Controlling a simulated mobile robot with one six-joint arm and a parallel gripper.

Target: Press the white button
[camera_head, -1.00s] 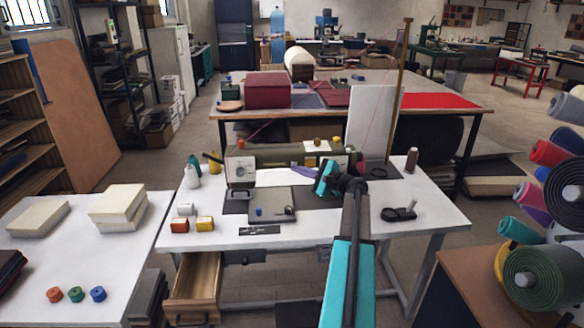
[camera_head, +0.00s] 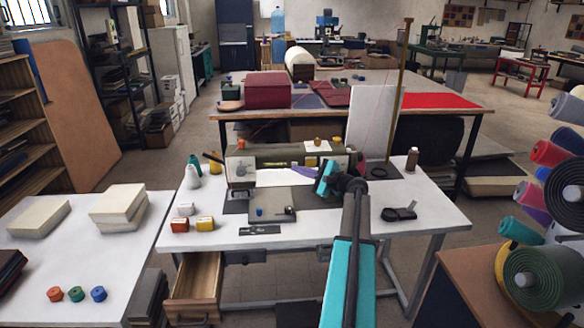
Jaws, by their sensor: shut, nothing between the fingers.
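I cannot single out a white button for certain. A small white piece (camera_head: 318,146) sits on top of the machine. My gripper (camera_head: 322,178) is just in front of the machine's right half, its fingers small and partly hidden by my wrist. It is shut and empty. My arm and gripper cover part of the machine's right front.
A tall wooden pole (camera_head: 397,100) stands behind the machine.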

